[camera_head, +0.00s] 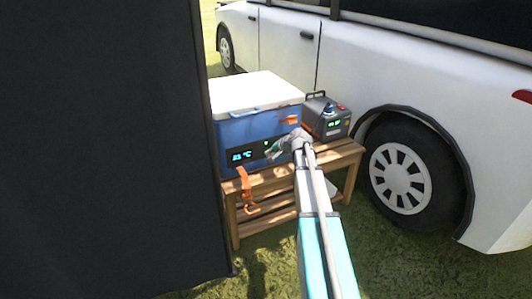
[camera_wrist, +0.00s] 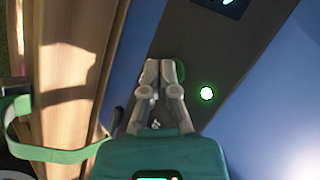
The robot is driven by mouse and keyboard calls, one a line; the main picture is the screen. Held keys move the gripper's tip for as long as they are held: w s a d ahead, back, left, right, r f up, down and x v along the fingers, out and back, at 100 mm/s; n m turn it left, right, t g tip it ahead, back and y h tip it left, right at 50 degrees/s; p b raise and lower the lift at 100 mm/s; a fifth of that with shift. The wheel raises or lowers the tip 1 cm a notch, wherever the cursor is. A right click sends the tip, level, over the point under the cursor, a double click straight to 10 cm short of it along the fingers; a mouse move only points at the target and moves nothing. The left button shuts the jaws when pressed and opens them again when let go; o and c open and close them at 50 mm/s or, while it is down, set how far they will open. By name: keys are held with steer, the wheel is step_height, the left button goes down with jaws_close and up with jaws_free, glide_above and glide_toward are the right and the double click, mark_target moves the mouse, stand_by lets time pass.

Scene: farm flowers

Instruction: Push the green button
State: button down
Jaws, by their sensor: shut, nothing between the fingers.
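A blue cooler box (camera_head: 230,132) with a white lid stands on a wooden bench. Its dark front panel (camera_wrist: 185,45) carries a small glowing green round light or button (camera_wrist: 207,93); a small green mark (camera_head: 266,144) shows there in the head view. A second green curved edge (camera_wrist: 181,72) shows right beside my right fingertip and is partly hidden by it. My gripper (camera_wrist: 159,66) is shut and empty, in front of the panel, left of the glowing green spot. In the head view my gripper (camera_head: 273,155) is at the cooler's front. I cannot tell whether it touches the panel.
A lit temperature display (camera_head: 242,155) is on the panel's left. A grey power box (camera_head: 327,117) stands right of the cooler. An orange strap (camera_head: 245,185) hangs at the bench (camera_head: 335,155). A white vehicle (camera_head: 400,70) is behind, and a dark panel (camera_head: 100,150) blocks the left.

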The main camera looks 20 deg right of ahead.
steer(key=shift+s, duration=0.45)
steer(key=s, duration=0.6)
stand_by(0.7)
steer(key=shift+d, duration=0.1)
steer(key=s+a+r+n+g+h+p, duration=0.1)
steer(key=s+a+n+g+p, duration=0.3)
steer(key=s+a, duration=0.7)
steer(key=s+a+r+n+g+h+p, duration=0.2)
steer(key=s+a+n+p, duration=0.4)
steer(key=s+a, duration=0.5)
steer(key=a+g+h, duration=0.1)
steer(key=g, duration=0.1)
steer(key=shift+s+a+r+n+g, duration=0.3)
steer(key=shift+s+a+g, duration=0.05)
steer(key=shift+s+g, duration=0.05)
